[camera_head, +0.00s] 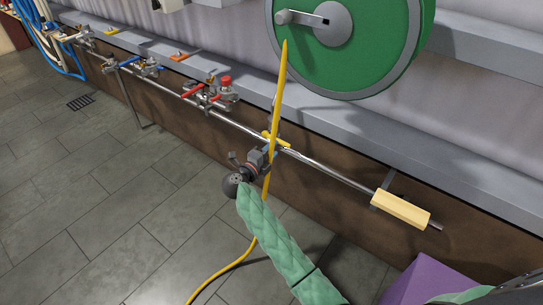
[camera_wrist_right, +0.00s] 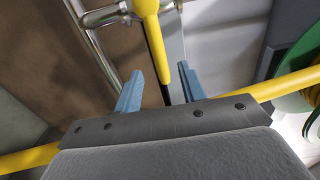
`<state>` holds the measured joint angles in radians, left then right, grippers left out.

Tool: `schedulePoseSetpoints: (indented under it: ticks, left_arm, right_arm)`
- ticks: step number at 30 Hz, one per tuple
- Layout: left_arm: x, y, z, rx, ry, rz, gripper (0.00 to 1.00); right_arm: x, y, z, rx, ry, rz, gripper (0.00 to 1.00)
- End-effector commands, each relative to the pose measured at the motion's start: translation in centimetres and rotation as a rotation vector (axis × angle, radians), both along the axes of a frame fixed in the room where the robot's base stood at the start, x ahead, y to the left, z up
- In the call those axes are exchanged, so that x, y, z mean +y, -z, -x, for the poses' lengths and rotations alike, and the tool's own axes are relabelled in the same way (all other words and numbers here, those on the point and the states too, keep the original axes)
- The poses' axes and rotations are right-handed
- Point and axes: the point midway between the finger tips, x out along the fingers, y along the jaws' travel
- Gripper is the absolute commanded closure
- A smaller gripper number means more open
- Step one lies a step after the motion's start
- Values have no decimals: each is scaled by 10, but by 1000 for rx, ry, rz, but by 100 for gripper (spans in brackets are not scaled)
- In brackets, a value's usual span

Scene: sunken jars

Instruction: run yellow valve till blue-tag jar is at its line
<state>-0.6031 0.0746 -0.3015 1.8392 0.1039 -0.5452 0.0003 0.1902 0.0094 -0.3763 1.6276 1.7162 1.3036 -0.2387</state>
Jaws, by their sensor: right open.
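A yellow valve handle (camera_head: 277,140) sits on the metal pipe along the wall, partly behind a hanging yellow hose. My right gripper (camera_head: 264,153), on the green-sleeved arm, is right beside it. In the right wrist view my right gripper (camera_wrist_right: 158,88) has its two blue-grey fingers apart. A yellow part with a dark lower end (camera_wrist_right: 149,32) reaches down from the top toward the gap between them; I cannot tell whether they touch. No jar, blue tag or fill line shows in either view. My left gripper is out of view.
The yellow hose (camera_head: 278,92) hangs in front of the green reel (camera_head: 345,45), crosses by my right wrist and runs onto the floor. Red-handled valves (camera_head: 208,92) and blue-handled ones (camera_head: 130,62) sit farther left. A pale yellow block (camera_head: 401,208) is on the pipe at right.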

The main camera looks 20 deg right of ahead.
Motion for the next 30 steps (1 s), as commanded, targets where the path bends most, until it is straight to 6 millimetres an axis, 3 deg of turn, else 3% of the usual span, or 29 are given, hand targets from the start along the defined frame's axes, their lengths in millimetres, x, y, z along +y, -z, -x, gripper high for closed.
schedulePoseSetpoints:
  ticks: [6,26,30]
  left_arm:
    - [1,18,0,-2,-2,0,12]
    - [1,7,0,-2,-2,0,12]
    - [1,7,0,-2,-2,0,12]
  right_arm:
    - [-23,2,-18,-3,-1,3,59]
    - [-28,0,-22,-1,-1,1,59]
    - [-28,0,-22,-1,-1,1,83]
